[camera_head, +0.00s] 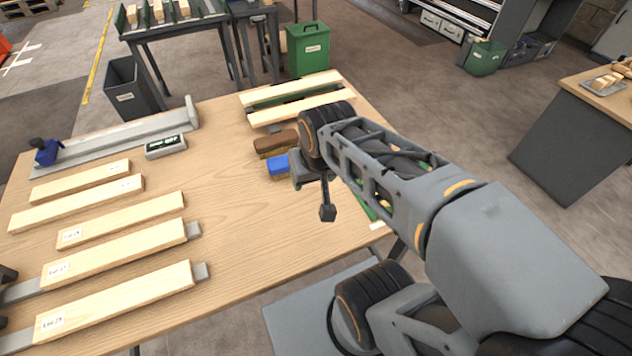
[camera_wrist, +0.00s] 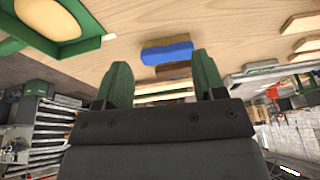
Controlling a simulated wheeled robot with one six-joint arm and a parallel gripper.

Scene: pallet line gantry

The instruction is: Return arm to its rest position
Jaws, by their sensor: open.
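My arm reaches from the lower right over the right part of the wooden table (camera_head: 215,215) in the head view. The end of the arm is beside a brush with a blue part (camera_head: 277,165) and a brown block (camera_head: 277,143), which partly hide behind it. In the wrist view my gripper (camera_wrist: 160,85) shows two green fingers set apart with nothing between them. The blue part (camera_wrist: 167,54) appears beyond the fingertips, apart from them. The fingertips are hidden in the head view.
Several labelled planks (camera_head: 120,290) lie on the table's left. A pallet-like slat stack (camera_head: 300,98) lies at the back right. A metal fence (camera_head: 120,140) runs along the back left. A green bin (camera_head: 308,50) and a grey bin (camera_head: 131,88) stand behind. The table's middle is clear.

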